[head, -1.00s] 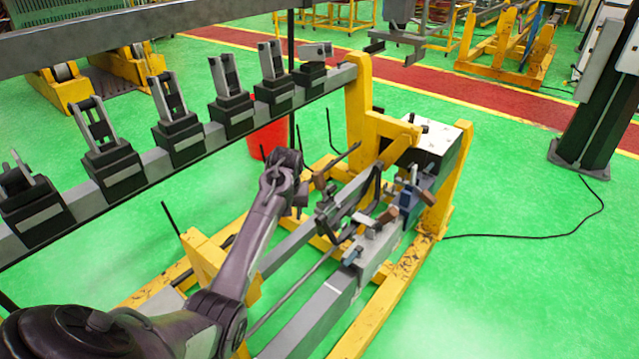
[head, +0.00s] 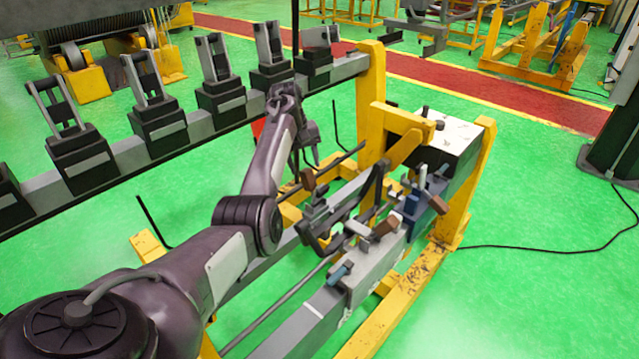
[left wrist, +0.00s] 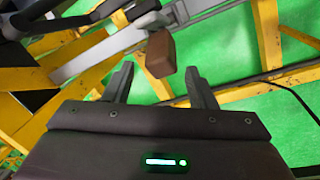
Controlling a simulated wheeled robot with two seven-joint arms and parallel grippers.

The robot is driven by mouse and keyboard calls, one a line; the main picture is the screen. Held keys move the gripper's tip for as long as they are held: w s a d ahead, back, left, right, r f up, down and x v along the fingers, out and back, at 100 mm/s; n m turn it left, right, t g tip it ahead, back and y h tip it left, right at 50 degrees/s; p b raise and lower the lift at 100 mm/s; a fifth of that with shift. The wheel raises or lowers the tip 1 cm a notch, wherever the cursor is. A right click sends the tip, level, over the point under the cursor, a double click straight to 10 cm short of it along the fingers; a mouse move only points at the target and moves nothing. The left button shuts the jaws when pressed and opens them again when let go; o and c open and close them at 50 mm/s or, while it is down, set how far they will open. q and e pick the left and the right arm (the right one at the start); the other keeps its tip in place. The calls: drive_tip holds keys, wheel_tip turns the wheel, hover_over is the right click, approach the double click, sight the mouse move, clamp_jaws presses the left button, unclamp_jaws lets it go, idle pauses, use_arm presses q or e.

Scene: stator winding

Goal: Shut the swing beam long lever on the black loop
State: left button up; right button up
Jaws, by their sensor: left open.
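The black loop (head: 335,228) is a dark frame on the grey beam of the yellow fixture in the head view. A lever with a brown handle (head: 308,179) sticks up at its left end; I cannot tell for sure that this is the swing beam long lever. My left gripper (head: 314,156) is just above that handle, fingers pointing down. In the left wrist view the fingers (left wrist: 160,86) are spread, with a brown block handle (left wrist: 160,54) beyond and between their tips, apparently not gripped. My right gripper is in no view.
Other brown-handled clamps (head: 386,224) stand along the grey beam to the right. A rail with several black clamp blocks (head: 221,103) runs behind my left arm. A yellow post (head: 371,110) rises at the far end. Green floor is open at the right.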

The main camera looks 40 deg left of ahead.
sight(309, 182)
use_arm(q)
drive_tip(key=shift+f, duration=0.25)
drive_tip(key=f, duration=0.2)
drive_tip(key=f+p, duration=0.1)
drive_tip(key=shift+d+f, duration=0.2)
drive_tip(key=shift+d, duration=0.1)
drive_tip(key=shift+w+f, duration=0.25)
drive_tip(key=shift+f, duration=0.9)
drive_tip(key=shift+w+d+f, duration=0.1)
drive_tip(key=shift+w+f, duration=0.1)
drive_tip(key=shift+f, duration=0.35)
clamp_jaws()
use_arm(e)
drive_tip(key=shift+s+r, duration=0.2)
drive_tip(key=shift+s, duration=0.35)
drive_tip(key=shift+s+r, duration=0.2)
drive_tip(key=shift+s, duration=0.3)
